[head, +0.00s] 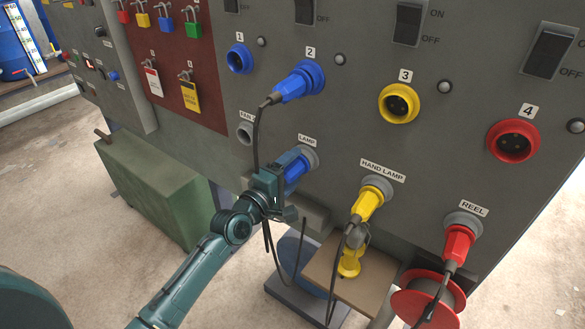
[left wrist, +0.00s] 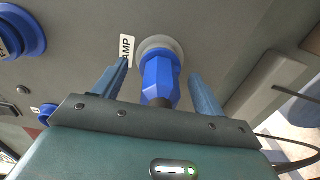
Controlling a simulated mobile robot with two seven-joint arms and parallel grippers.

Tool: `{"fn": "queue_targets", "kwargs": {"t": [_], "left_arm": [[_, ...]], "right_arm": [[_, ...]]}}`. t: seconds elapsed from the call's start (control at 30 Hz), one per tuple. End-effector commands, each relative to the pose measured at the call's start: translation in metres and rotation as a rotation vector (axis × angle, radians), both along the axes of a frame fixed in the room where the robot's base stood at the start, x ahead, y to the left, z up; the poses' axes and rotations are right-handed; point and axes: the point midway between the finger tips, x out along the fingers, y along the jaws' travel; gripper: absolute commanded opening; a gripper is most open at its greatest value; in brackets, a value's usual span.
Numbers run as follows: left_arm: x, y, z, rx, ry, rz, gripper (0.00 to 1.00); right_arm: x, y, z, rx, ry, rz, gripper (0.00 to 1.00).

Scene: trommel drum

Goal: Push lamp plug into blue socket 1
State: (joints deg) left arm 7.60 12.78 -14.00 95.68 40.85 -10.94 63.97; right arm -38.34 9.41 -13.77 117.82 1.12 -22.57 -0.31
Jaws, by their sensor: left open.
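The blue lamp plug (head: 294,170) sits in a grey holder under the LAMP label on the panel. In the left wrist view the plug (left wrist: 159,78) lies between my left gripper's two fingers, with a gap on each side. My left gripper (head: 285,168) is open around it, and its fingers partly hide the plug in the head view. Blue socket 1 (head: 239,59) is empty, up and to the left on the panel. Another blue plug (head: 299,82) is in socket 2, with its cable hanging down behind my gripper. My right gripper is not in view.
Yellow socket 3 (head: 398,103) and red socket 4 (head: 513,141) are empty. A yellow hand lamp plug (head: 369,201) and a red reel plug (head: 458,244) sit in holders to the right. Padlocks hang on the red board (head: 168,60). A green box (head: 160,185) stands below left.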

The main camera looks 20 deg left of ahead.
Motion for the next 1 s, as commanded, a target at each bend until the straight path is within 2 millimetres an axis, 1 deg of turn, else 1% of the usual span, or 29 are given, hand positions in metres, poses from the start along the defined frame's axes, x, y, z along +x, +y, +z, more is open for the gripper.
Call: {"fn": "queue_targets", "kwargs": {"t": [0.2, 1.0], "left_arm": [[0.0001, 0.0000, 0.0003, 0.000, -0.001, 0.000, 0.71], [0.0001, -0.0001, 0.0001, 0.000, 0.000, 0.000, 0.05]], "right_arm": [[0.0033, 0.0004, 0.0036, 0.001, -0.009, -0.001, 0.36], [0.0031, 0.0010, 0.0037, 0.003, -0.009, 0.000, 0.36]]}}
